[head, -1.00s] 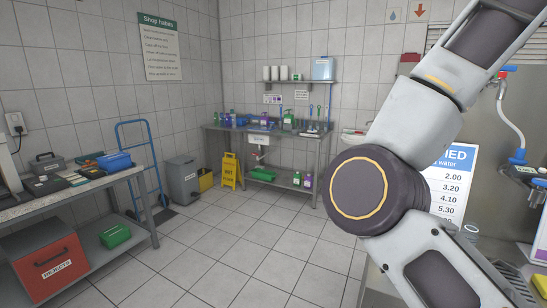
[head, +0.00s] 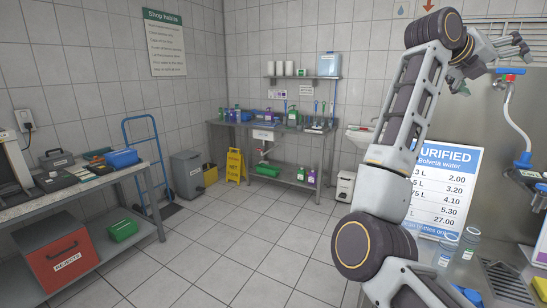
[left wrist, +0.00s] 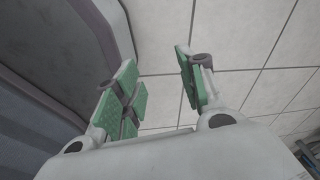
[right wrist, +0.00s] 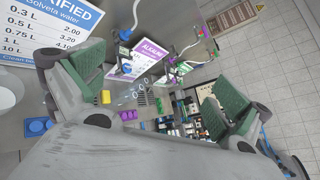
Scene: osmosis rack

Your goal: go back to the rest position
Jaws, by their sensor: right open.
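My right arm rises on the right side of the head view, with its gripper held high in front of the steel panel. The right wrist view shows my right gripper (right wrist: 155,85) open, its green-padded fingers wide apart with nothing between them. Beyond them are the steel station and its signs. My left gripper (left wrist: 157,70) shows only in the left wrist view. Its green-padded fingers stand apart and empty, with pale floor tiles behind them and part of my own body at the left.
A workbench (head: 70,207) with a red rejects box (head: 62,258) is at the left. The floor between (head: 235,240) is clear.

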